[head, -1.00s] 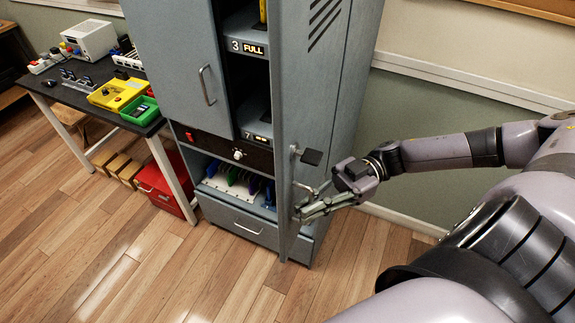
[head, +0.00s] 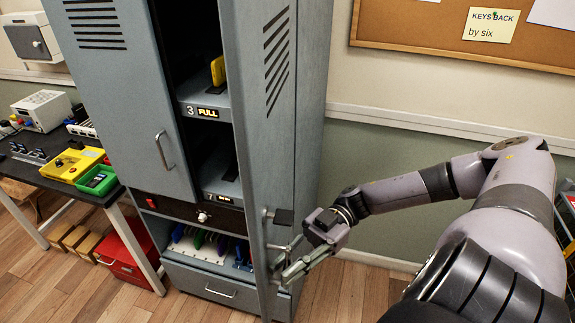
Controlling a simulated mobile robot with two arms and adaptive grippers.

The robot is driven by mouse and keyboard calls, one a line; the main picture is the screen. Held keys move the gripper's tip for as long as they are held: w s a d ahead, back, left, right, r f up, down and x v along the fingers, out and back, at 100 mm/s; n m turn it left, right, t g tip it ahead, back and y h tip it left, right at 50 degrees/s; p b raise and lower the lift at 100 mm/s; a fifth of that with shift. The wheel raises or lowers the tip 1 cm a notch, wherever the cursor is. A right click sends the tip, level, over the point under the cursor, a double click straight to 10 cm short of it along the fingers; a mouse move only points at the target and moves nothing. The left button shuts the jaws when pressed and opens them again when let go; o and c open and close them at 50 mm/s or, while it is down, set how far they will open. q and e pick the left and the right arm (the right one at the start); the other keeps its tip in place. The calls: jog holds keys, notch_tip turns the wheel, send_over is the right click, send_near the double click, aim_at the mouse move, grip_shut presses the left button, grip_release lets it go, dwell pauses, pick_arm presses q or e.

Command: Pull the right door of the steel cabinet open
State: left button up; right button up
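The grey steel cabinet (head: 172,100) stands left of centre in the head view. Its right door (head: 262,150) stands swung out toward me, well away from the dark compartments. The left door (head: 120,90) is closed, with a vertical bar handle (head: 164,150). My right gripper (head: 288,272) is at the right door's handle (head: 279,247), low on the outer face. Its fingers look closed around the lower part of the handle and partly hide it. My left gripper is not in view.
A drawer (head: 215,287) sits at the cabinet's bottom. Wood floor is free in front.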

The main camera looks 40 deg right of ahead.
jog(key=shift+d, duration=0.15)
jog(key=d, duration=1.1)
jog(key=shift+w+d, duration=0.2)
jog(key=shift+d, duration=0.15)
